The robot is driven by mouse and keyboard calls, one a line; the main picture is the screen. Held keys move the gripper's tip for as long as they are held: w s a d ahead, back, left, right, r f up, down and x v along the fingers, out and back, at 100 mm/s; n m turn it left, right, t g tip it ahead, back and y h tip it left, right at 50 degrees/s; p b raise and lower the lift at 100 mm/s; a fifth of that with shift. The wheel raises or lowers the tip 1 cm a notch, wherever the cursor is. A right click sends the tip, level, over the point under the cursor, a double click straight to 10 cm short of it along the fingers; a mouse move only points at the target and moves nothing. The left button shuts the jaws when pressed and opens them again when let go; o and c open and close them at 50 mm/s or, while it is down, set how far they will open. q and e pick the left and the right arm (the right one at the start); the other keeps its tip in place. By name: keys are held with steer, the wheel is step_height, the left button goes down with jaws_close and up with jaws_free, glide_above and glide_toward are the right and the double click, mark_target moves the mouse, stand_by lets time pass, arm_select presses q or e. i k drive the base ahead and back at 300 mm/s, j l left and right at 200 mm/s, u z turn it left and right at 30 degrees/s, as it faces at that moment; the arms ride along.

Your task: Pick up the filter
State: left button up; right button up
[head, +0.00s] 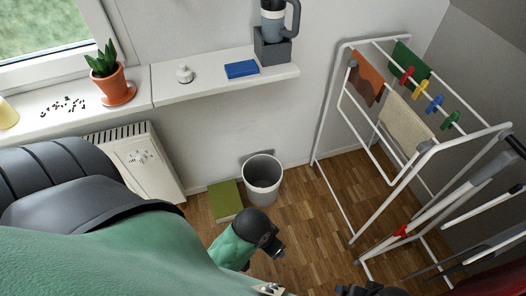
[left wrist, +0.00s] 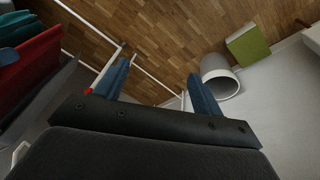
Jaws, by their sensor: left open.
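I cannot tell for certain which thing is the filter. A small white round piece with a knob (head: 184,75) sits on the wall shelf in the head view. A flat blue block (head: 242,69) lies to its right on the same shelf. My left gripper (left wrist: 159,70) shows in the left wrist view with its two blue fingers apart and nothing between them. The floor and a rack's white bars lie beyond the fingers. Its fingers cannot be made out in the head view. The fingers of my right gripper show in neither view.
The shelf (head: 185,94) also bears a grey-blue handled device (head: 273,22) in a dark holder. A potted plant (head: 108,75) and dark specks (head: 63,106) are on the sill. A bin (head: 262,180), a green box (head: 225,201) and a drying rack (head: 356,150) stand on the floor.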

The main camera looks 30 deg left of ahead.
mark_target(184, 73)
steer(key=u, duration=1.6)
